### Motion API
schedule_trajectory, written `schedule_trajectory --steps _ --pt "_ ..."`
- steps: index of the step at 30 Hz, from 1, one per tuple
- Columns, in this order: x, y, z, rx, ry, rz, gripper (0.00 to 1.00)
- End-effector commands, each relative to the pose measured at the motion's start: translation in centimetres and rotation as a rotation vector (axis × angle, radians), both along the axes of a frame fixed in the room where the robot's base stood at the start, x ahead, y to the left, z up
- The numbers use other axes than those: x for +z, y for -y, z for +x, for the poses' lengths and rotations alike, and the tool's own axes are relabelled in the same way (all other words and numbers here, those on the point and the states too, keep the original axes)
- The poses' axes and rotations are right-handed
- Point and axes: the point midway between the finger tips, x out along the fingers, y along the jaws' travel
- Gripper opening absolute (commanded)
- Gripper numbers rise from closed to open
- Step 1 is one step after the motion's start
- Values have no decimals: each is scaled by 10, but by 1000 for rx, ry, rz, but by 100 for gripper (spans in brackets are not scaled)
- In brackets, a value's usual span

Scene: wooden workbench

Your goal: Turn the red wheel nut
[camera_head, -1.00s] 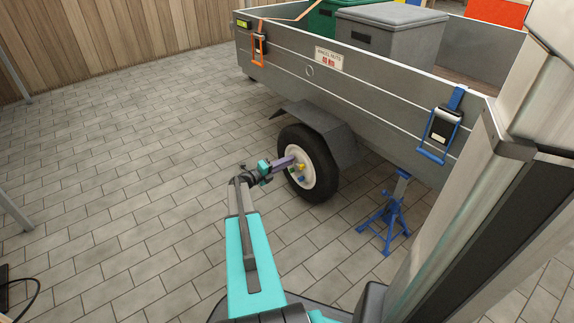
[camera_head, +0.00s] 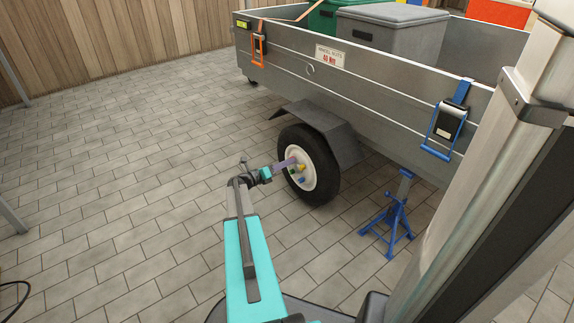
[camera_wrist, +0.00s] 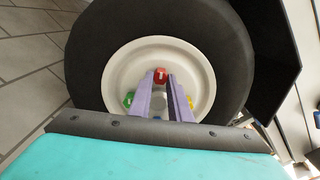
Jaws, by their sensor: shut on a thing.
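The red wheel nut (camera_wrist: 160,75) sits at the top of the white wheel hub (camera_wrist: 199,75) in the wrist view. My gripper (camera_wrist: 161,81) has two purple fingers, shut on the red nut at their tips. A green nut (camera_wrist: 128,99) lies left of the fingers and a yellow nut (camera_wrist: 190,101) right of them. A blue nut shows only in part between the fingers, low down. In the head view my gripper (camera_head: 294,162) reaches the wheel's hub, and its fingers hide the red nut there.
The black tyre (camera_head: 322,150) sits under a grey fender (camera_head: 327,120) on the grey trailer (camera_head: 375,90). A blue jack stand (camera_head: 394,212) stands on the paving right of the wheel. The paving left of the wheel (camera_head: 130,150) is clear.

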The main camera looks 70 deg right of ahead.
Motion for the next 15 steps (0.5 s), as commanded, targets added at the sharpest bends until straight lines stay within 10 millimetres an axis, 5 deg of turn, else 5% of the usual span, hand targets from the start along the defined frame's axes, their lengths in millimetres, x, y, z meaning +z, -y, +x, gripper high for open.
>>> schedule_trajectory --steps 9,10,12,15 --pt "0 -1 -2 -6 1 0 0" --pt "0 -1 -2 -6 1 0 22" --pt "0 -1 -2 -6 1 0 34" --pt "0 -1 -1 -4 0 0 36"
